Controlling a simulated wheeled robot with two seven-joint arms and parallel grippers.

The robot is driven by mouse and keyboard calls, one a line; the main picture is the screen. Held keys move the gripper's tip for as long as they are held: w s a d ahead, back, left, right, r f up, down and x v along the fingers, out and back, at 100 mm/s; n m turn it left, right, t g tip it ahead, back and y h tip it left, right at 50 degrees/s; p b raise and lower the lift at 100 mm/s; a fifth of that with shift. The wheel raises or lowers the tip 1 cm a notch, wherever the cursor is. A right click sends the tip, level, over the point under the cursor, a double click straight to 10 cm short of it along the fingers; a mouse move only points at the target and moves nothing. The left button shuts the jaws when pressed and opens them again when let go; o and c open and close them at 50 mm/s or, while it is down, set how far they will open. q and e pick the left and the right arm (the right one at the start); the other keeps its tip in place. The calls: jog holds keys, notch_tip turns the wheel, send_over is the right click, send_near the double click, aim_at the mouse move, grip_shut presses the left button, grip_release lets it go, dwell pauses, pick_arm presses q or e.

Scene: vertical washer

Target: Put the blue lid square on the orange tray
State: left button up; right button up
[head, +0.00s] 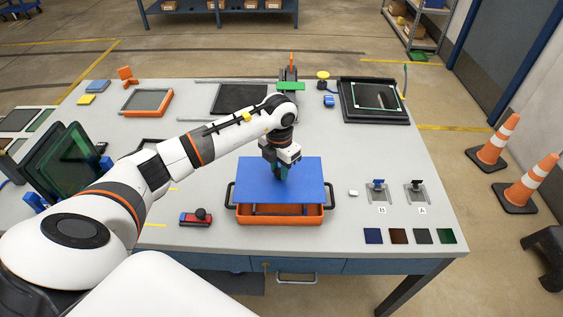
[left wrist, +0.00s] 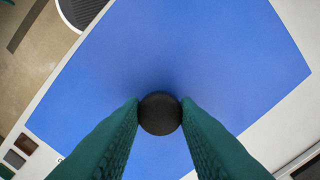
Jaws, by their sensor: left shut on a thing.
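The blue lid (head: 259,178) is a flat blue rectangle with a round black knob (left wrist: 160,114) in its middle. My left gripper (head: 283,176) is shut on the knob, with a green finger on each side of it in the left wrist view. The lid lies over the orange tray (head: 280,217), hiding most of it. The tray's front wall and its black side handles show, with an open strip below the lid's front edge. The lid looks raised above the rim and roughly lined up with it. My right gripper is not in view.
A red-and-black tool (head: 195,218) lies left of the tray. A small white block (head: 353,193) and two switch fixtures marked B (head: 378,191) and A (head: 416,192) are to the right. Colored squares lie near the front right edge. Dark framed panels (head: 70,160) stand at the left.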

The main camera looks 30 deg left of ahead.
aim_at(280, 182)
pick_arm(q)
jog(key=shift+f+b, duration=0.4)
jog(key=shift+f, duration=0.45)
notch_tip(280, 182, down, 2)
jog(key=shift+f+b, duration=0.25)
jog(key=shift+b, duration=0.6)
jog(key=shift+f+b, duration=0.6)
jog(key=shift+f, duration=0.15)
jog(key=shift+f+b, duration=0.25)
jog(key=shift+b, duration=0.3)
dwell(0.4)
dwell(0.3)
jog(key=o, duration=1.6)
